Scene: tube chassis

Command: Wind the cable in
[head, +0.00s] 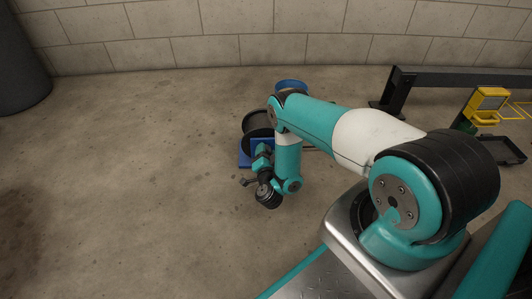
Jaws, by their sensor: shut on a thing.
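A cable reel with a dark round drum (257,122) and a blue stand (243,158) stands on the floor, left of the middle in the head view. My arm hides its right side and part of its front. My gripper (246,182) is small and dark, low in front of the reel, beside my black wrist part. It is shut on what seems to be the reel's crank handle, which is too small and too covered to make out clearly. I cannot make out the cable or how much is wound.
A blue round thing (291,84) shows behind my elbow. A dark metal beam on legs (455,78) runs along the right. A yellow device (489,98) and a black tray (503,150) are at the far right. A dark cylinder (18,70) stands at the left. The left floor is clear.

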